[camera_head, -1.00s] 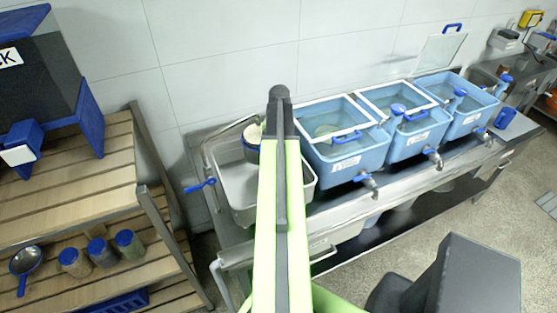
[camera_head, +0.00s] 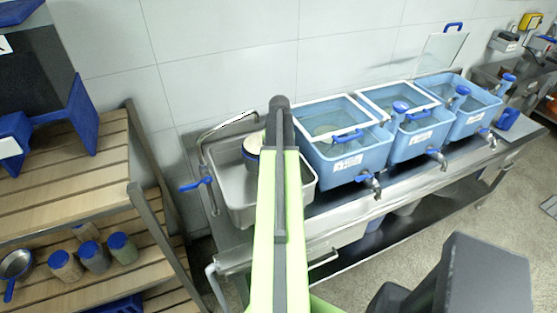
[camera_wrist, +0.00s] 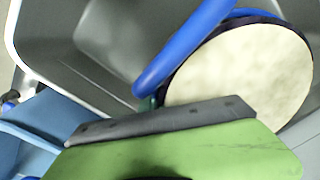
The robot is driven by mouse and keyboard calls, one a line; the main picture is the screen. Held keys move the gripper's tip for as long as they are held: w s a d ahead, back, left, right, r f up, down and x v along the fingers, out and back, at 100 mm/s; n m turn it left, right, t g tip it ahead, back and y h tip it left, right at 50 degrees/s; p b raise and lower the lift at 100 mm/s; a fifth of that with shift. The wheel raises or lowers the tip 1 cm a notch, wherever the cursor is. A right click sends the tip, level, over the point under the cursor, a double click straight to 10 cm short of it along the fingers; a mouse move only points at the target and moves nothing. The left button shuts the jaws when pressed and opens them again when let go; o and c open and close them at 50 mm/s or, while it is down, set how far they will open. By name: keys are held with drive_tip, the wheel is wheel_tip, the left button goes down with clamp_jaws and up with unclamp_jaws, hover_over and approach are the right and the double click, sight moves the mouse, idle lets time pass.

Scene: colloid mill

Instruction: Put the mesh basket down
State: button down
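The mesh basket (camera_head: 252,148) shows beside my arm in the head view, partly hidden by it, over the left part of the sink basin. It has a dark blue side and a pale cream round top. In the wrist view the basket (camera_wrist: 245,75) is a cream disc in a dark rim, with a thick blue handle (camera_wrist: 185,50) running to the edge of my gripper (camera_wrist: 160,118). My green and grey gripper appears shut on the handle, though the grip itself is hidden. I cannot tell whether the basket touches the basin floor.
The steel sink basin (camera_head: 232,188) has a blue-handled tap (camera_head: 195,184) at its left. Several blue water tubs (camera_head: 345,166) stand close on its right along the bench. A slatted wooden shelf (camera_head: 75,190) with jars stands at the left. Floor at the right is partly clear.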

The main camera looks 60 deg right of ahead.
drive_tip(key=c, duration=1.7)
unclamp_jaws()
wheel_tip(320, 180, up, 13)
drive_tip(key=p, duration=1.3)
drive_tip(key=shift+s+r, duration=0.1)
drive_tip(key=shift+r, duration=0.1)
drive_tip(key=shift+f, duration=0.1)
